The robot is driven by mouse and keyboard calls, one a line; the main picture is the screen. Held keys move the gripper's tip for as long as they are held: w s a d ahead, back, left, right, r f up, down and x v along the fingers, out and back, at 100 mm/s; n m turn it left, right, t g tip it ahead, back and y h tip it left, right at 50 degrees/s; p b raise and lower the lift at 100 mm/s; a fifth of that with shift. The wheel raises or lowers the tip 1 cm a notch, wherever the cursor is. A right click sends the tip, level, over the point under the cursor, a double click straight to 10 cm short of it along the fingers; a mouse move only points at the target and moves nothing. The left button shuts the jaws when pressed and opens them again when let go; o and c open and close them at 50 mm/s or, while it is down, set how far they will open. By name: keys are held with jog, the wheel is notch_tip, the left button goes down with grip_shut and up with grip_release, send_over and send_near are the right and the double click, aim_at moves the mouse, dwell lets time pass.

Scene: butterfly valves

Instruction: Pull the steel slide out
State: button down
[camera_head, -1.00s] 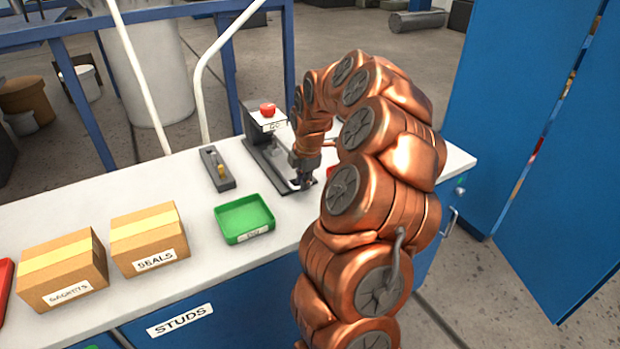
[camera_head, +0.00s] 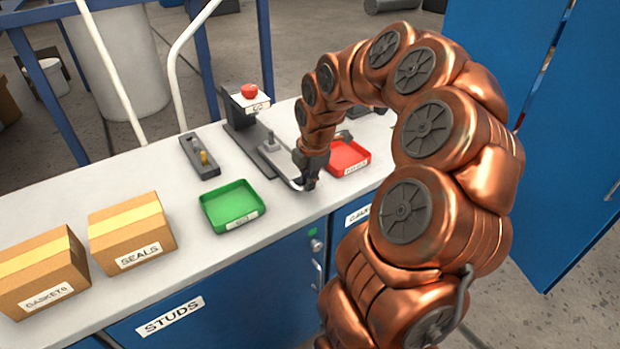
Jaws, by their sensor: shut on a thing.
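The steel slide (camera_head: 284,172) is a narrow grey strip that reaches forward from the dark base of a bench fixture (camera_head: 245,130). A small upright peg (camera_head: 270,144) stands on the fixture near the slide. My gripper (camera_head: 307,184) points down at the slide's front end, near the bench's front edge. It is shut on the slide's front end, where a thin bent bar shows beside the fingers. The fingers and my wrist hide part of the grip.
A red button (camera_head: 249,91) tops the fixture's rear block. A green tray (camera_head: 232,207) lies left of my gripper, a red tray (camera_head: 346,157) close on its right. A dark holder (camera_head: 200,155) and two cartons, SEALS (camera_head: 130,232) and GASKETS (camera_head: 42,275), stand farther left.

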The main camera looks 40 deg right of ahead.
jog(key=c, duration=1.2)
grip_release()
notch_tip(320, 180, up, 12)
jog(key=s, duration=0.2)
jog(key=shift+s+f, duration=0.15)
jog(key=shift+a, duration=0.15)
jog(key=s+a+m+g+p, duration=0.1)
jog(key=s+a+m, duration=0.25)
jog(key=a, duration=0.45)
jog(key=s+a+m+g+p, duration=0.1)
jog(key=s+a+m, duration=0.2)
jog(key=s+a, duration=0.35)
jog(key=s+a+f+m+g, duration=0.1)
jog(key=s+a+f+m, duration=0.1)
jog(key=s+a+m, duration=0.2)
jog(key=s+a+f+m+g, duration=0.1)
jog(key=s+a+f+m, duration=0.2)
jog(key=s+m, duration=0.3)
jog(key=s+a+p, duration=0.1)
jog(key=s, duration=0.3)
jog(key=shift+a+f, duration=0.2)
jog(key=shift+a, duration=0.15)
